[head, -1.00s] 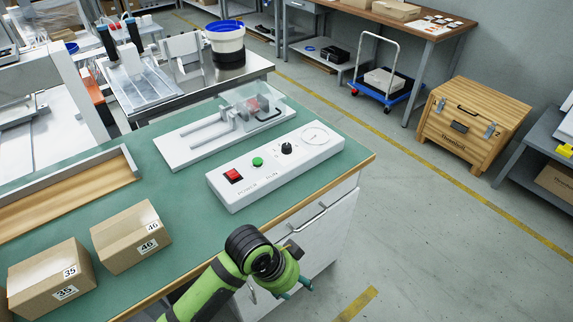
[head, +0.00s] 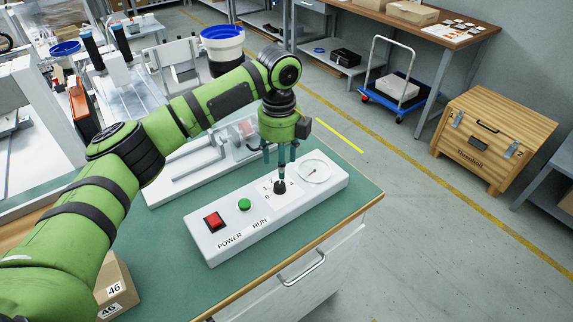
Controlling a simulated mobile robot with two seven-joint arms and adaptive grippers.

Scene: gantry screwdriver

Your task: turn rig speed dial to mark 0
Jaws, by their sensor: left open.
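The speed dial is a small black knob (head: 280,188) on the top of the white control box (head: 225,240). Small marks 1 and 0 show at its left side; where the knob points is too small to tell. My left gripper (head: 281,163) hangs over the dial, pointing down, with its fingers open. A dark fingertip part reaches close to the knob's top; I cannot tell whether it touches. My right gripper is out of view.
The box also carries a red POWER switch (head: 213,221), a green RUN button (head: 244,205) and a round gauge (head: 315,171). A clear-covered rig (head: 185,170) stands behind, partly hidden by my arm. A carton (head: 117,288) sits at front left. Green bench top right of the box is clear.

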